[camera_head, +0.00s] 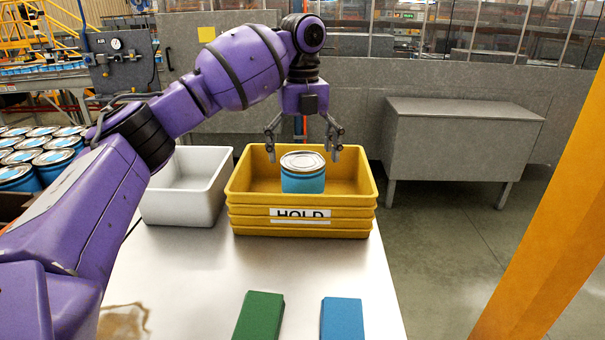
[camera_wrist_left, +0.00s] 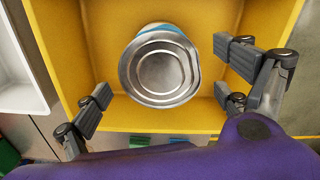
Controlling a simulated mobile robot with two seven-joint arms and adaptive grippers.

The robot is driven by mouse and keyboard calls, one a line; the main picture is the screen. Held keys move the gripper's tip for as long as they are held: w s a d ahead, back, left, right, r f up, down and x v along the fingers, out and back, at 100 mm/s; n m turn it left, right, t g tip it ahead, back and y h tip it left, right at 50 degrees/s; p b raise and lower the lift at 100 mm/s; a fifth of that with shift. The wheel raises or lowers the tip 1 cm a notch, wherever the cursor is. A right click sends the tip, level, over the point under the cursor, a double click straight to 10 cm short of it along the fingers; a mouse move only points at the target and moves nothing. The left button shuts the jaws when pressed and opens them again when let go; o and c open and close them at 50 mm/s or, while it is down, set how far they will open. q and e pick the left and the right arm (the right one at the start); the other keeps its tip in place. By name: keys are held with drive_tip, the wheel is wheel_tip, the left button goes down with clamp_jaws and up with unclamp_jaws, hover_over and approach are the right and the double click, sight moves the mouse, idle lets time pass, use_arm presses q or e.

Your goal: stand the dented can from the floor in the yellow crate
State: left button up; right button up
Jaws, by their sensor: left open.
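The can (camera_head: 303,181) is blue with a silver lid and stands upright in the yellow crate (camera_head: 300,215), which carries a HOLD label on its front. In the left wrist view the can's lid (camera_wrist_left: 160,68) is seen from above, and its rim looks uneven on the right side. The yellow crate (camera_wrist_left: 75,50) surrounds it there. My left gripper (camera_head: 304,142) is open above the crate, its fingers spread wide behind and above the can. In the wrist view the fingers (camera_wrist_left: 165,103) are apart from the can. My right gripper is not in view.
A white bin (camera_head: 185,205) stands left of the crate on the table (camera_head: 200,290). A green block (camera_head: 259,316) and a blue block (camera_head: 342,318) lie at the table's front. Several blue cans (camera_head: 55,158) stand at the left. A yellow post (camera_head: 550,210) rises at the right.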

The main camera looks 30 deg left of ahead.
use_arm(q)
wheel_tip(320, 180, up, 5)
drive_tip(key=shift+r+p, duration=0.1)
drive_tip(key=shift+p, duration=0.25)
